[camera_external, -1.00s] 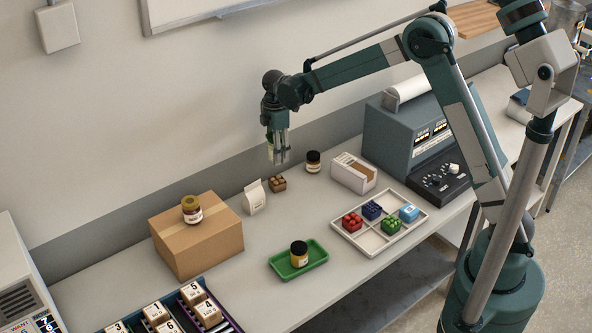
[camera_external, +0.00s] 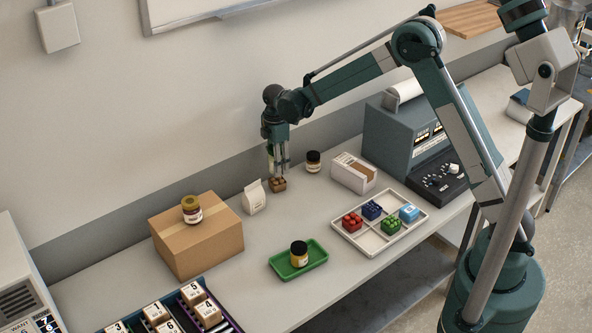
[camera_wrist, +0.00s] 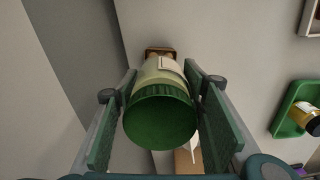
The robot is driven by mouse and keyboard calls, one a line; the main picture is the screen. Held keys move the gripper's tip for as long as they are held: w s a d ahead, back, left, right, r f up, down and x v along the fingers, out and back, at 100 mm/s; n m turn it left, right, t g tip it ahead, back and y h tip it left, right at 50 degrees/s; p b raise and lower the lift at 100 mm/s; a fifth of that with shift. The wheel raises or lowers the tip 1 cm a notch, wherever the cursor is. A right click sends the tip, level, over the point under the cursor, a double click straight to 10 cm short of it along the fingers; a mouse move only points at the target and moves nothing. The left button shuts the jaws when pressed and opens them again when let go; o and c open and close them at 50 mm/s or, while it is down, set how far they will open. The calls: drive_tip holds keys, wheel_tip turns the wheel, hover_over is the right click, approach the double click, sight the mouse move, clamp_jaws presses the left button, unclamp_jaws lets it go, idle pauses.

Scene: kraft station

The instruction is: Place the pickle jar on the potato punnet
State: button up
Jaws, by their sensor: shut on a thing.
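My gripper (camera_external: 278,171) is shut on the pickle jar (camera_wrist: 162,118), which has a green lid and a pale label. In the wrist view the lid faces the camera, with a finger pad on each side. The potato punnet (camera_external: 278,184) is a small brown tray of potatoes near the wall. The gripper's fingertips are right over it, and in the wrist view the punnet's edge (camera_wrist: 160,50) shows beyond the jar. Fingers mostly hide the jar in the outside view. I cannot tell whether the jar touches the punnet.
A white carton (camera_external: 254,197) stands just left of the punnet and a dark-lidded jar (camera_external: 313,162) to its right. A cardboard box (camera_external: 197,243) with a jar (camera_external: 191,209) on top is farther left. A green tray (camera_external: 318,252) holds another jar (camera_external: 299,254). Open counter lies between.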

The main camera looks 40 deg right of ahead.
sight(277, 179)
drive_tip(key=shift+f, duration=0.2)
drive_tip(key=shift+f, duration=1.85)
drive_tip(key=shift+f, duration=0.15)
drive_tip(key=o, duration=1.1)
drive_tip(key=shift+o, duration=0.2)
drive_tip(key=shift+r, duration=0.2)
wheel_tip(277, 179, up, 12)
drive_tip(key=shift+f, duration=0.1)
